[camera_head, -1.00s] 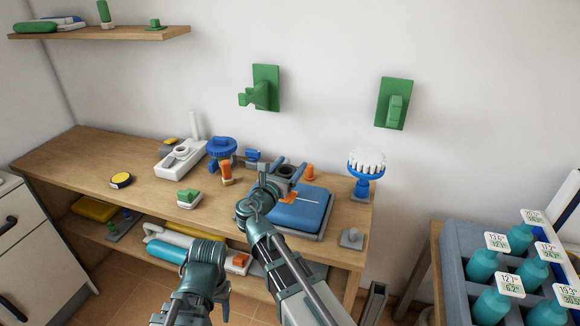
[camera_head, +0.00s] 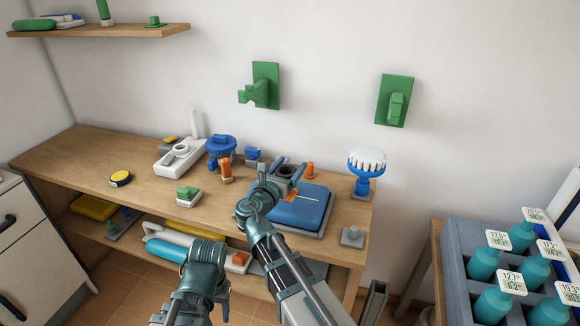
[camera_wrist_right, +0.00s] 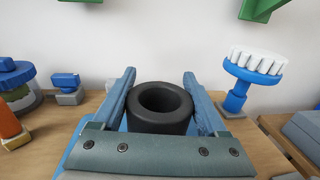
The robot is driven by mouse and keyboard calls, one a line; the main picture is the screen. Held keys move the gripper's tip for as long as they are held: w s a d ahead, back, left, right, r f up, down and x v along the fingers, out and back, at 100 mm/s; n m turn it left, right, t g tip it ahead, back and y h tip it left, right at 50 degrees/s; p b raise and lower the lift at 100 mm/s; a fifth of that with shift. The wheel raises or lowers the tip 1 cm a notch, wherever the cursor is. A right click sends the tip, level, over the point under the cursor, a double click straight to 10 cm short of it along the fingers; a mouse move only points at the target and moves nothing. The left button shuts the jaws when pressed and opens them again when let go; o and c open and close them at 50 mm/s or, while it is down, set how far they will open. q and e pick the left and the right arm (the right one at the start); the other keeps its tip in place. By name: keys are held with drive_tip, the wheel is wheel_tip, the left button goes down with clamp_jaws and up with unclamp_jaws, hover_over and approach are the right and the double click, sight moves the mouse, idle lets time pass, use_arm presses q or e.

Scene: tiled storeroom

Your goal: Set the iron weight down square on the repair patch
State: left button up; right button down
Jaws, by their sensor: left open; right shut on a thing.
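The iron weight (camera_wrist_right: 160,106), a dark thick ring-shaped cylinder, sits upright between the fingers of my right gripper (camera_wrist_right: 160,92), which is shut on it. In the head view the right gripper (camera_head: 288,168) holds the weight (camera_head: 287,171) at the back left of a blue pad (camera_head: 305,208) on a grey base, with a pale line across it. The repair patch cannot be told clearly from this pad; my arm covers its left part. Whether the weight touches anything below is hidden. My left gripper (camera_head: 207,254) is low in front of the bench, open, its fingers mostly hidden.
A blue brush with white bristles (camera_head: 366,163) stands right of the pad, and an orange peg (camera_head: 309,170) behind it. A blue-topped stand (camera_head: 221,150) and green-topped block (camera_head: 188,196) are left. A crate of teal bottles (camera_head: 455,262) stands at far right.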

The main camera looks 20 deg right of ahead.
sight(290, 176)
use_arm(q)
drive_tip(key=shift+f+b, duration=1.6)
drive_tip(key=shift+f, duration=0.05)
use_arm(e)
drive_tip(key=shift+f, duration=1.65)
unclamp_jaws()
drive_tip(key=shift+s, duration=0.1)
